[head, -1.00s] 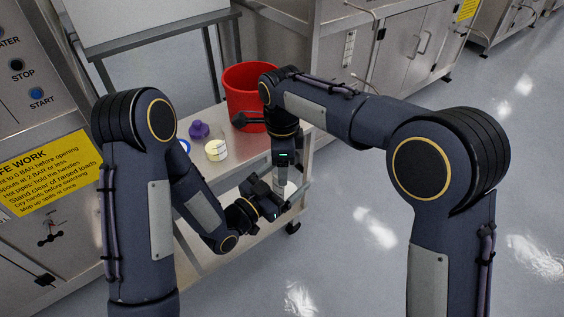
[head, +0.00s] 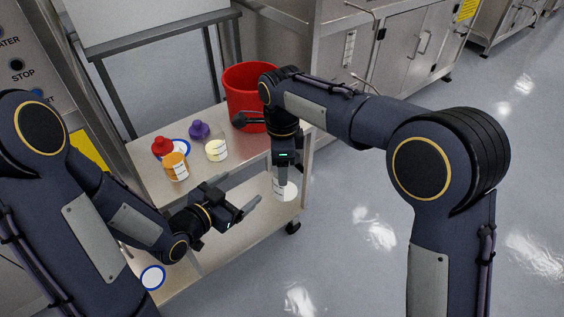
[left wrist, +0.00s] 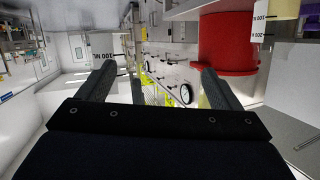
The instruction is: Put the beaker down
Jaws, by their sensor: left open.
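A clear beaker with white contents (head: 288,191) hangs at the right end of the steel cart, below the level of its top. My right gripper (head: 283,178) points down with its fingers at the beaker and appears shut on it; the far finger is hidden. My left gripper (head: 249,210) is open and empty, to the left of the beaker and apart from it. In the left wrist view, its two fingers (left wrist: 160,85) are spread with nothing gripped between them. A "100 ML" mark shows near the left finger.
The cart top (head: 245,150) holds a red bucket (head: 245,110), a purple-capped bottle (head: 199,131), a beaker with pale yellow contents (head: 216,151), an orange bottle (head: 175,165) and a red-topped item (head: 162,147). A blue-rimmed disc (head: 152,277) lies lower left. The cart's front middle is clear.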

